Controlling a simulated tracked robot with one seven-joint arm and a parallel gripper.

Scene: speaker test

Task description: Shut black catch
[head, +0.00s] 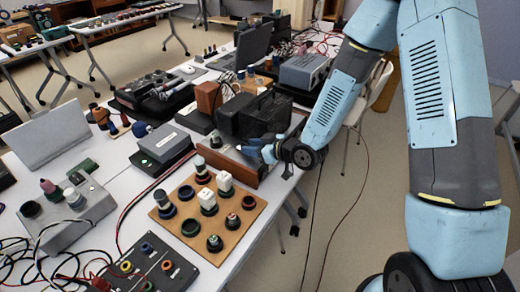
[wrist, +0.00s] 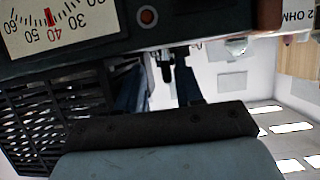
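My gripper (head: 257,149) is at the front of the brown-edged panel (head: 236,167) in the head view, close to the black boxes. In the wrist view, the two dark fingers of my gripper (wrist: 157,78) stand apart with a pale gap between them. A small black part that looks like the black catch (wrist: 166,66) shows between the fingertips, nearer the right one, below the dark instrument edge. I cannot tell whether a finger touches it, or how far the catch is turned. In the head view the catch is hidden or too small to make out.
A black grille (wrist: 50,115) is at left. In the head view, a wooden board (head: 240,225) with several pegs stands in front. Open floor (head: 345,225) lies right of the table.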

